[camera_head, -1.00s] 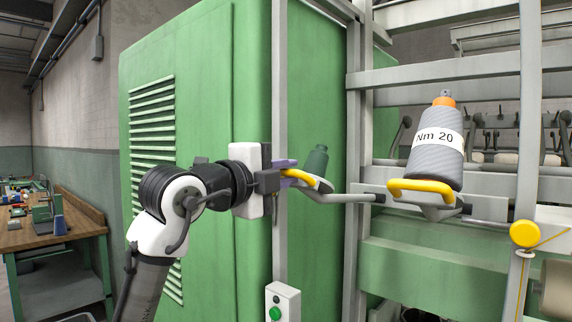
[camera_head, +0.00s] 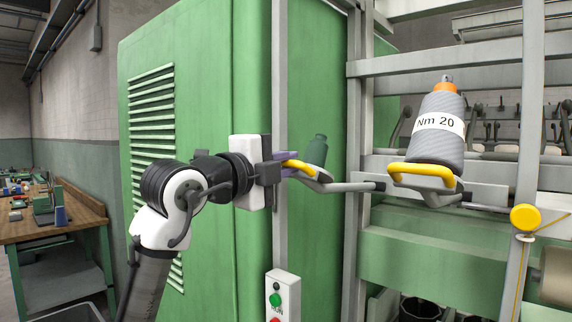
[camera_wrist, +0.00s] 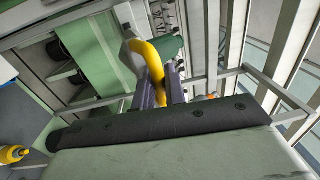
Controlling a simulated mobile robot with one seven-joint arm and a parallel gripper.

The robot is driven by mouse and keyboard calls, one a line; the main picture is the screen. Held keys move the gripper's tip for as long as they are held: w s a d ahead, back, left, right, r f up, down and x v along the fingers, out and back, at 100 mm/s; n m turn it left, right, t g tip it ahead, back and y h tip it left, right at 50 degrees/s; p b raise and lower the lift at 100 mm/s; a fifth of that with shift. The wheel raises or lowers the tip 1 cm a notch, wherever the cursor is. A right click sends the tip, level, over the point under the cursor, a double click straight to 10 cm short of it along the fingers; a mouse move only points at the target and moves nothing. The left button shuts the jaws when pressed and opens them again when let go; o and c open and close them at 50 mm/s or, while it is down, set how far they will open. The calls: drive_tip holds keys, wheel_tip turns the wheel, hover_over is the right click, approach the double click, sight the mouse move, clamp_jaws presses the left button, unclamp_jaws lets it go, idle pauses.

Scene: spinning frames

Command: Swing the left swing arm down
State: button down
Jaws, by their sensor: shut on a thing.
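The left swing arm (camera_head: 346,187) is a grey bent bar with a yellow handle (camera_head: 301,166) at its outer end.
A grey upright post (camera_head: 280,80) stands right beside my gripper, in front of the green cabinet (camera_head: 190,60). A button box (camera_head: 283,295) is below. Frame rails (camera_head: 450,75) and a yellow knob (camera_head: 525,217) are at right. A workbench (camera_head: 80,225) is far left.

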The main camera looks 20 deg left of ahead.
wheel_tip(320, 180, down, 20)
drive_tip(key=t+h+b, duration=0.1)
drive_tip(key=t+b, duration=0.3)
drive_tip(key=b, duration=1.5)
drive_tip(key=shift+r, duration=0.15)
drive_tip(key=c, duration=1.8)
unclamp_jaws()
drive_tip(key=b+v, duration=0.4)
drive_tip(key=v, duration=0.9)
drive_tip(key=shift+s+a, duration=0.2)
drive_tip(key=shift+s, duration=0.1)
